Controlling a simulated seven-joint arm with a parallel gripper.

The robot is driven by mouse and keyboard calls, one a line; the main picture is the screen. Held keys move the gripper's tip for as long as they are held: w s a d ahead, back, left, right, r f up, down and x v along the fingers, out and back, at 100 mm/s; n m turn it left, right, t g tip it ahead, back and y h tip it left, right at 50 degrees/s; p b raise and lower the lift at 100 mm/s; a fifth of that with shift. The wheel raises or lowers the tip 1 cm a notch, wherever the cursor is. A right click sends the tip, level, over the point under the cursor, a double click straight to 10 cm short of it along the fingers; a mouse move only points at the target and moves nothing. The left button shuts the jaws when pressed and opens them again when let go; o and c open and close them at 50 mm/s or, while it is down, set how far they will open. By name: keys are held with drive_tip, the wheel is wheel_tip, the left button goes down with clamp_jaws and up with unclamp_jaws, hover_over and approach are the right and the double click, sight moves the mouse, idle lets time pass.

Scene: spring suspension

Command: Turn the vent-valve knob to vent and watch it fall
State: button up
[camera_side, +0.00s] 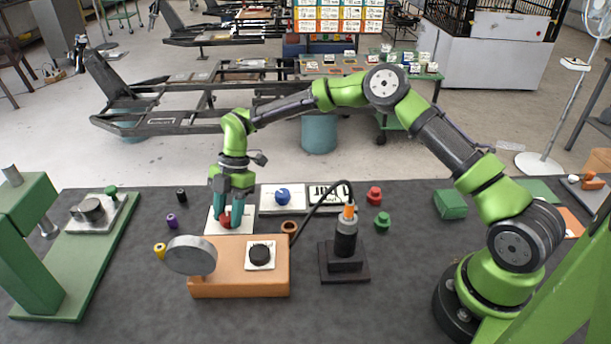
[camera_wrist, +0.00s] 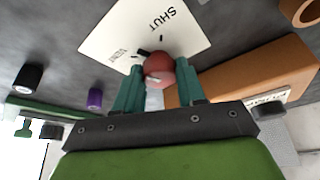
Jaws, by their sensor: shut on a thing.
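The red vent-valve knob (camera_side: 225,221) stands on a white plate (camera_side: 213,228) behind the orange block; it also shows in the wrist view (camera_wrist: 159,68). In the wrist view the plate (camera_wrist: 190,38) carries the word SHUT at its top and a smaller word, seemingly VENT, at its left. A short black mark lies beside the knob on the smaller word's side. My gripper (camera_side: 231,212) points down over the plate. Its teal fingers (camera_wrist: 158,82) are shut on the red knob, one on each side. The fingers hide part of the knob.
The orange block (camera_side: 225,278) with a grey disc (camera_side: 190,255) and a black knob (camera_side: 260,254) stands just in front. A blue knob (camera_side: 283,196) on another plate is to the right. A black cable and cylinder post (camera_side: 345,245) stand further right. Small coloured parts lie around.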

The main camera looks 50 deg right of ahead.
drive_tip(key=n+g, duration=0.1)
drive_tip(key=n, duration=0.1)
drive_tip(key=n+h, duration=0.1)
drive_tip(key=n, duration=0.2)
drive_tip(key=shift+w+n+g, duration=0.15)
drive_tip(key=shift+n+g, duration=0.15)
drive_tip(key=shift+g, duration=0.1)
idle(0.3)
drive_tip(key=o, duration=1.1)
drive_tip(key=shift+c, duration=0.2)
drive_tip(key=v, duration=0.7)
drive_tip(key=shift+r, duration=0.25)
drive_tip(key=shift+w, duration=0.1)
